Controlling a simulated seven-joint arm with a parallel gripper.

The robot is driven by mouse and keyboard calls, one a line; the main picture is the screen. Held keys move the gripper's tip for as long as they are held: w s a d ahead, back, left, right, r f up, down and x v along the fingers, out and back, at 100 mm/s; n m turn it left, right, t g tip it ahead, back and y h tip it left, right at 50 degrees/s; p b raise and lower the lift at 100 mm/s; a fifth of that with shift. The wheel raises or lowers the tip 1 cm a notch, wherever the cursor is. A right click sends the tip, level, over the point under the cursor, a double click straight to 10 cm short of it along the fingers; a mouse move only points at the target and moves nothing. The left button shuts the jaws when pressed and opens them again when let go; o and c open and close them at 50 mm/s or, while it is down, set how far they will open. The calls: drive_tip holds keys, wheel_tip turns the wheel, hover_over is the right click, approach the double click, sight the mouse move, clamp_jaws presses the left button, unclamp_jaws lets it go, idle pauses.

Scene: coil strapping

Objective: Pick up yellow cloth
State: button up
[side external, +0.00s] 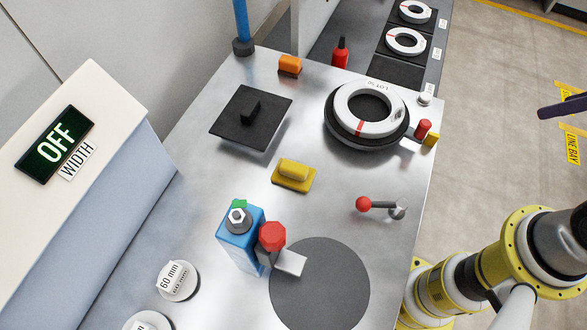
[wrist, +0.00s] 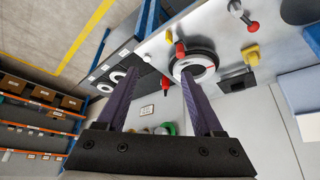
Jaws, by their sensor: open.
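The yellow cloth (side external: 293,175) looks like a small flat yellow pad with a raised, rounded part on top. It lies on the metal table between the black square plate and the lever with the red knob. In the wrist view it is a small yellow patch (wrist: 251,54) at the upper right, outside the span between the fingers. My gripper (wrist: 159,64) is open and empty, with two purple fingers. In the side view only a purple fingertip (side external: 562,106) shows at the right edge, off the table and well away from the cloth.
A white coil (side external: 369,108) sits on a round black stand behind the cloth. The black plate (side external: 251,117) has an upright handle. The red-knobbed lever (side external: 380,205) stands to the right. A blue post with a red knob (side external: 243,240) stands in front. Bare metal surrounds the cloth.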

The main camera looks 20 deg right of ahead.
drive_tip(key=o, duration=0.5)
